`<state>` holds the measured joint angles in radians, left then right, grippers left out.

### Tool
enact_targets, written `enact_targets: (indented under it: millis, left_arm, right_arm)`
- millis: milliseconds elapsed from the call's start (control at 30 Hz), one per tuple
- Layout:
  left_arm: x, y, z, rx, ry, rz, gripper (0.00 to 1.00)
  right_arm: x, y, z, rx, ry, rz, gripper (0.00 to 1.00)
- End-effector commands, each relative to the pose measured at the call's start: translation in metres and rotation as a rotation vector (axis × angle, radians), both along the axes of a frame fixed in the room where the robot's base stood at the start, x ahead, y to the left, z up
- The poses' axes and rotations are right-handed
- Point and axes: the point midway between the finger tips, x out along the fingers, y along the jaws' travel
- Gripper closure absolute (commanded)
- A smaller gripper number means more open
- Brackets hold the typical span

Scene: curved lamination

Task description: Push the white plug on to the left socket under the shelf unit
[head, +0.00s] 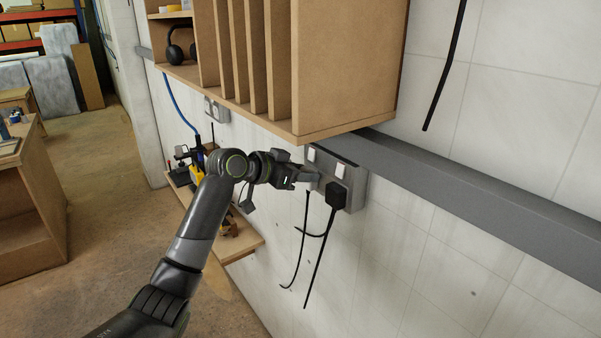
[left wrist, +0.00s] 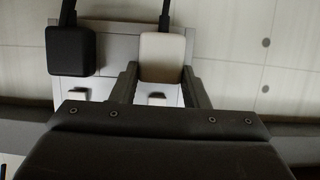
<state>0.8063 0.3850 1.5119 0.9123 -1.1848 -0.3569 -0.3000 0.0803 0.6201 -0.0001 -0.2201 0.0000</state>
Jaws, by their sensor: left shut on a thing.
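The white plug (head: 313,181) is at the left half of a grey double socket plate (head: 355,189) on the wall under the shelf unit (head: 340,70). My left gripper (head: 303,178) is shut on the white plug. In the left wrist view the plug (left wrist: 162,57) sits between the two fingers (left wrist: 160,72), over the plate (left wrist: 117,47). Its left socket is hidden behind the plug, and I cannot tell whether the plug touches the plate or how deep it sits. My right gripper is not in view.
A black plug (head: 336,194) sits in the right socket, close beside the white one; it also shows in the left wrist view (left wrist: 71,50). Black cables (head: 318,255) hang below. A grey trunking (head: 480,195) runs right. A small wooden ledge (head: 240,242) is lower left.

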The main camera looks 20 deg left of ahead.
Motion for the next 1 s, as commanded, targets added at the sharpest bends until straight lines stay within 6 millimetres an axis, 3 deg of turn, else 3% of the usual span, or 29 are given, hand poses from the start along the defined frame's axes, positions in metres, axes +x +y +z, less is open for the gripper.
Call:
enact_targets:
  millis: [67, 100, 300, 667, 1000]
  left_arm:
    - [0.000, 0.000, 0.002, -0.001, -0.004, 0.001, 0.83]
    - [0.000, 0.000, 0.002, -0.001, -0.004, 0.001, 0.58]
    - [0.000, 0.000, 0.002, -0.001, -0.004, 0.001, 0.33]
    - [-0.005, 0.005, 0.003, 0.000, -0.004, 0.001, 0.33]
    - [-0.050, 0.042, 0.024, 0.004, -0.006, 0.004, 0.33]
  right_arm:
    - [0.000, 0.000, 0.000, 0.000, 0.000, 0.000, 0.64]
    - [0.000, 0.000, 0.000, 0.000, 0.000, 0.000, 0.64]
    - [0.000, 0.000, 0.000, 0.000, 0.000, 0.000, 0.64]
    - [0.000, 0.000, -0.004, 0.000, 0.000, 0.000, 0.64]
    - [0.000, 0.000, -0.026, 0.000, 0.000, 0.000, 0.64]
